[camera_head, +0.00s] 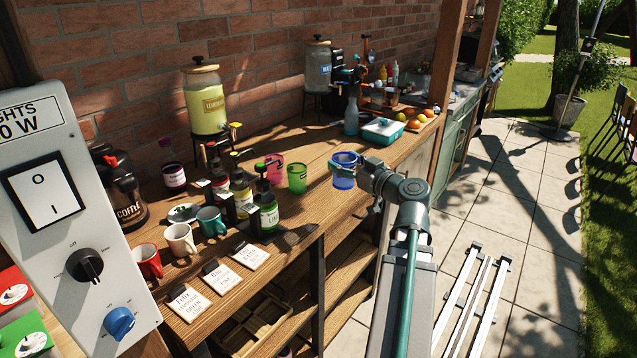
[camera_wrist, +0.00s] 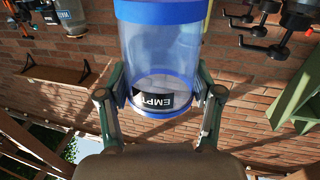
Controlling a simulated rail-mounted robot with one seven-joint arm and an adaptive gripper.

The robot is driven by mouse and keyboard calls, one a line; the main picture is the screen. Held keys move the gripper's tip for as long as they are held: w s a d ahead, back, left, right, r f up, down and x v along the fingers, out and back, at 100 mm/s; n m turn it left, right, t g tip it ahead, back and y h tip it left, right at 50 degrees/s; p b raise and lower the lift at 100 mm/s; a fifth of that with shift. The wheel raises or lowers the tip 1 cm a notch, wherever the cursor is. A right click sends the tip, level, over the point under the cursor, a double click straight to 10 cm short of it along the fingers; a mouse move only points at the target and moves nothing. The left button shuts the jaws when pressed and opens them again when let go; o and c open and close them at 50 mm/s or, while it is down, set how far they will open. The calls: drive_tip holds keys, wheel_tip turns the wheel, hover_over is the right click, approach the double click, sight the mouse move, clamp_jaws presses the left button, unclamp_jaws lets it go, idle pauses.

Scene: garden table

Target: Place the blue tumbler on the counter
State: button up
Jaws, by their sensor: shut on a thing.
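The blue tumbler (camera_head: 343,172) is clear with blue bands, and in the head view it appears at the front edge of the wooden counter (camera_head: 312,156). In the wrist view the tumbler (camera_wrist: 160,50) fills the upper middle, with an "EMPTY" label seen upside down. My gripper (camera_head: 362,181) is shut on it, one finger on each side in the wrist view (camera_wrist: 161,97). The tumbler looks roughly upright in the head view. I cannot tell whether its base touches the counter.
A green cup (camera_head: 297,179) and a pink cup (camera_head: 273,167) stand left of the tumbler. Sauce bottles, mugs (camera_head: 180,240) and label cards (camera_head: 250,255) crowd the near left. A blue bottle (camera_head: 351,117) and teal box (camera_head: 383,131) stand behind. Some bare wood lies between.

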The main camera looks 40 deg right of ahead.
drive_tip(key=shift+w+d+f+p, duration=0.2)
drive_tip(key=shift+w+f+p, duration=0.3)
drive_tip(key=shift+w+f, duration=1.15)
drive_tip(key=shift+w+d+f+p, duration=0.2)
drive_tip(key=shift+w+f+p, duration=0.25)
drive_tip(key=shift+w+f, duration=1.2)
drive_tip(key=shift+w+d+f+p, duration=0.2)
drive_tip(key=shift+w+f+p, duration=0.3)
drive_tip(key=shift+w+f, duration=1.15)
drive_tip(key=shift+w, duration=0.35)
drive_tip(key=shift+f+b, duration=0.35)
drive_tip(key=shift+f, duration=0.25)
drive_tip(key=shift+f+b, duration=0.25)
drive_tip(key=shift+b, duration=0.3)
drive_tip(key=o, duration=1.1)
drive_tip(key=p, duration=0.2)
drive_tip(key=shift+r+p, duration=0.3)
drive_tip(key=shift+r, duration=0.05)
